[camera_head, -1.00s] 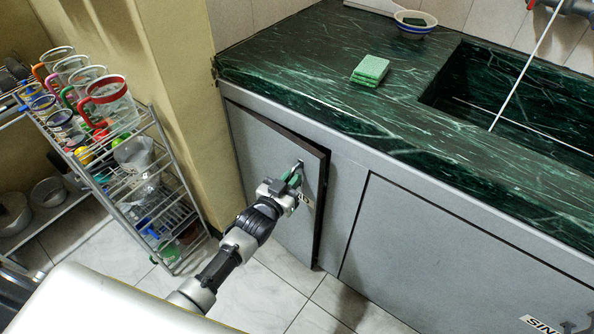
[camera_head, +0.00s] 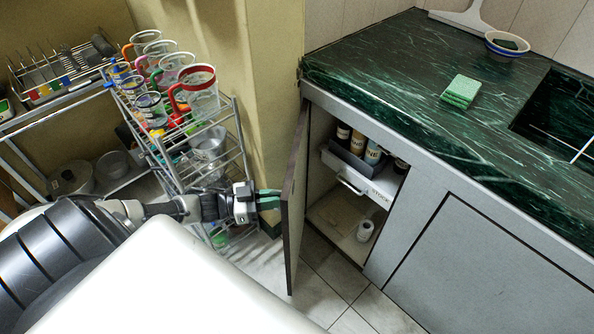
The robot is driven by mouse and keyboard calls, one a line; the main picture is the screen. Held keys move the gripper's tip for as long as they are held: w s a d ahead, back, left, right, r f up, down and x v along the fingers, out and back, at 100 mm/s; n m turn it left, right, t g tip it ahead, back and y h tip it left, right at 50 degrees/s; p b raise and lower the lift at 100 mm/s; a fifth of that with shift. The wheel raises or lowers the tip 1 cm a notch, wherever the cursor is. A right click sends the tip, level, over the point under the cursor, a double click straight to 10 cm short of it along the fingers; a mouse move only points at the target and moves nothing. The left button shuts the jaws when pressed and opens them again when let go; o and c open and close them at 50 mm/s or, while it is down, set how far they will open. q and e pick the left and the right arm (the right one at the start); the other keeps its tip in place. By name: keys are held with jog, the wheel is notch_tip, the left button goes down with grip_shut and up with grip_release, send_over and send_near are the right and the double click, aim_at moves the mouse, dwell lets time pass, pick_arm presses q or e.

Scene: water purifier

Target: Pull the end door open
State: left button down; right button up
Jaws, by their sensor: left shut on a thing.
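The end door (camera_head: 294,196) of the grey cabinet under the counter stands wide open, seen nearly edge-on. It swings out to the left from its hinge at the cabinet's left end. My left gripper (camera_head: 268,199), with green fingertips, is at the door's outer face, shut on the door handle. The handle itself is mostly hidden by the fingers and the door's angle. My right gripper is not in view.
A wire rack (camera_head: 240,150) with mugs stands close behind my gripper. A closed cabinet panel (camera_head: 480,270) is at right.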

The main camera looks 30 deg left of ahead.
pick_arm(q)
jog(key=s+a+b, duration=0.1)
jog(key=a+b, duration=0.1)
jog(key=a, duration=1)
jog(key=shift+s, duration=0.3)
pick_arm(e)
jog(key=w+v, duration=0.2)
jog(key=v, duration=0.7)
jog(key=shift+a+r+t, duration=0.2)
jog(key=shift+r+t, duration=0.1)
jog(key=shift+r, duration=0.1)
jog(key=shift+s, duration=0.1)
pick_arm(q)
jog(key=c, duration=1.2)
grip_release()
jog(key=shift+w+d, duration=0.1)
